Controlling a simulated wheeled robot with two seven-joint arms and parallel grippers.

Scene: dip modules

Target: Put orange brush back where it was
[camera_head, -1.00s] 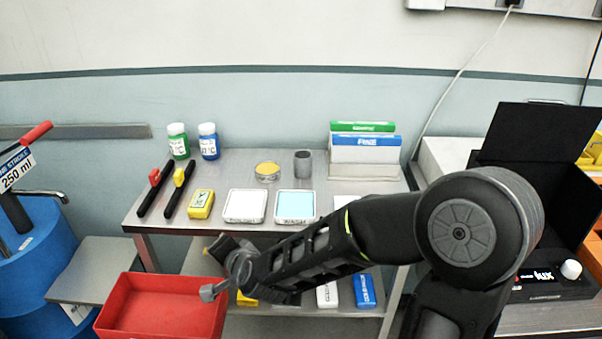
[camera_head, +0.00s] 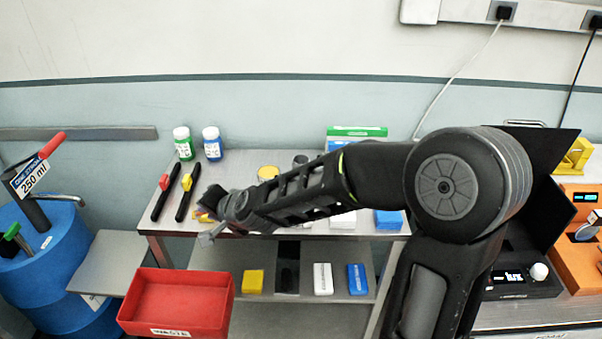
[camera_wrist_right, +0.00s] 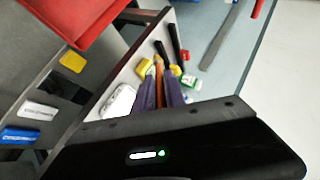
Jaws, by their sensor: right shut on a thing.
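My right gripper (camera_head: 207,215) is over the left front part of the steel table (camera_head: 238,160), seen from behind, so its fingers are mostly hidden in the head view. In the right wrist view its two purple-grey fingers (camera_wrist_right: 161,92) are closed around a thin orange thing (camera_wrist_right: 159,72), which looks like the orange brush. Its far end and what it is near cannot be told clearly. Two black-handled tools, one with a red part (camera_head: 165,182) and one with a yellow part (camera_head: 187,182), lie side by side just left of the gripper. My left gripper is out of view.
A green-labelled bottle (camera_head: 184,144) and a blue-labelled bottle (camera_head: 212,144) stand at the table's back left. A red waste bin (camera_head: 178,300) is below in front. Yellow (camera_head: 253,281), white (camera_head: 323,279) and blue (camera_head: 357,279) boxes are on the lower shelf. A blue drum (camera_head: 60,260) stands at left.

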